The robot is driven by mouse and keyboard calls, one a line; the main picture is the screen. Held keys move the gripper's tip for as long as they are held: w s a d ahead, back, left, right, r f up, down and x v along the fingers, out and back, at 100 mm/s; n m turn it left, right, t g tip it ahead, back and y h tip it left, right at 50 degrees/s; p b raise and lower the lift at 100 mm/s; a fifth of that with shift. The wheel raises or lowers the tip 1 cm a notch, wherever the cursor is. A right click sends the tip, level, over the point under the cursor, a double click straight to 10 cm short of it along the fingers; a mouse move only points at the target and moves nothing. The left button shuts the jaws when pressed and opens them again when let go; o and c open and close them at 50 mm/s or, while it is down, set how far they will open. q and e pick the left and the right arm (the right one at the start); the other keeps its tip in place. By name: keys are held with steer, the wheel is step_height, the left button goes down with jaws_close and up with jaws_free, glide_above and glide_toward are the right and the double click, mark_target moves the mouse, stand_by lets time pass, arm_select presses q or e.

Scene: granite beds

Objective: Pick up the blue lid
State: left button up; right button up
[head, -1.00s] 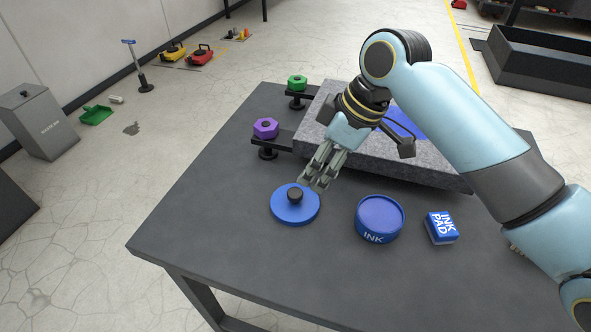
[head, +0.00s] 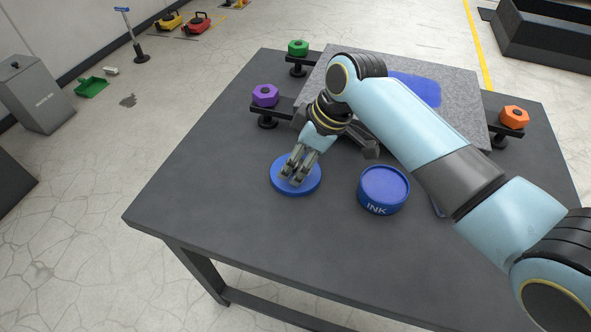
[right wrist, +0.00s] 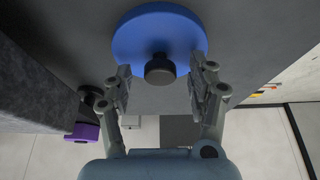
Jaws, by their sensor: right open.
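The blue lid (head: 283,186) is a round disc lying flat on the dark table, left of the ink tin. Its black knob (right wrist: 160,70) shows in the right wrist view, where the lid (right wrist: 150,32) fills the top middle. My right gripper (head: 293,178) is over the lid in the head view and hides the knob there. In the right wrist view my right gripper (right wrist: 162,78) is open, with one finger on each side of the knob and a gap to it on both sides. My left gripper is not in view.
The blue ink tin (head: 384,191) stands right of the lid. A granite slab (head: 455,110) with a blue patch lies behind. Purple (head: 265,95), green (head: 298,47) and orange (head: 514,116) nuts sit on side brackets. The table's front left (head: 200,215) is clear.

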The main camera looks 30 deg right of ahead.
steer(key=shift+c, duration=0.9)
steer(key=c, duration=0.9)
steer(key=shift+r, duration=0.1)
steer(key=shift+c, duration=0.2)
